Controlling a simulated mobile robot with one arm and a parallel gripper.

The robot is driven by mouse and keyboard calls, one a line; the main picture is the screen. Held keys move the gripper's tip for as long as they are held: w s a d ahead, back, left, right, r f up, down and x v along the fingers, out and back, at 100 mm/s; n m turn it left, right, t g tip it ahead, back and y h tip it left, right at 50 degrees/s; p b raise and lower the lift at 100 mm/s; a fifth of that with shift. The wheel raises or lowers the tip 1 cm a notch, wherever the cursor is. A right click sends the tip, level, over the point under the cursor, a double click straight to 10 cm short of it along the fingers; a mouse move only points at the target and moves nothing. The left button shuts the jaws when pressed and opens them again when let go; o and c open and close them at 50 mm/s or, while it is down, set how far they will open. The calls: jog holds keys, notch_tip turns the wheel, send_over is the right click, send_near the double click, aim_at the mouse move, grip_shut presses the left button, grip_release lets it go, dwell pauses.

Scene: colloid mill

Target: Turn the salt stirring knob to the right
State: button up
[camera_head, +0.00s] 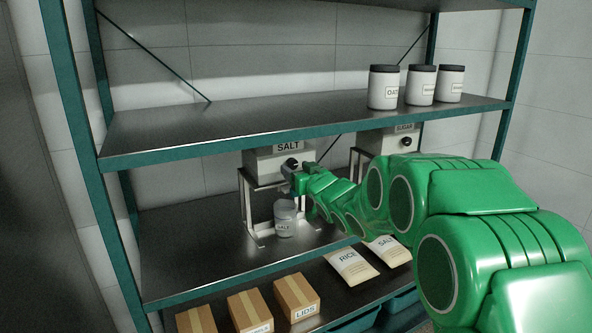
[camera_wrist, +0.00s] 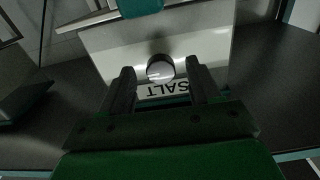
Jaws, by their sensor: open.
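The salt dispenser (camera_head: 262,166) is a pale box labelled SALT on a metal stand on the middle shelf. Its black knob (camera_head: 292,163) is on the front face, partly behind my gripper in the head view. In the wrist view the knob (camera_wrist: 160,68) shows as a round, pale-faced, dark-sided cylinder above the upside-down SALT label. My gripper (camera_wrist: 160,78) is open, with one finger on each side of the knob and visible space between. Whether either finger touches it cannot be told. A jar labelled SALT (camera_head: 285,218) stands below the dispenser.
A SUGAR dispenser (camera_head: 383,143) stands to the right, behind my arm. The upper shelf (camera_head: 240,124) runs just above both dispensers and carries several dark-lidded jars (camera_head: 384,88). Boxes (camera_head: 297,297) and RICE and SALT bags (camera_head: 352,265) lie on the lowest shelf.

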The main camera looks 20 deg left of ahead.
jog(key=v, duration=0.6)
jog(key=shift+s+d, duration=0.3)
jog(key=s+d+f+m+h, duration=0.25)
jog(key=d+h, duration=0.45)
jog(key=d, duration=0.8)
jog(key=s+d+f+m+g+h, duration=0.45)
jog(key=s+d, duration=0.55)
jog(key=d, duration=0.3)
jog(key=s+d+f+g, duration=0.1)
jog(key=s+d+g, duration=0.1)
jog(key=s, duration=1)
jog(key=s+d+f+m+g+h, duration=0.1)
jog(key=s+d+f+g, duration=0.1)
jog(key=s, duration=1)
jog(key=s+d+f+g, duration=0.2)
jog(key=s+g, duration=0.4)
jog(key=s, duration=0.6)
jog(key=shift+s+d+m, duration=0.25)
jog(key=shift+d+m, duration=0.15)
jog(key=shift+d, duration=0.45)
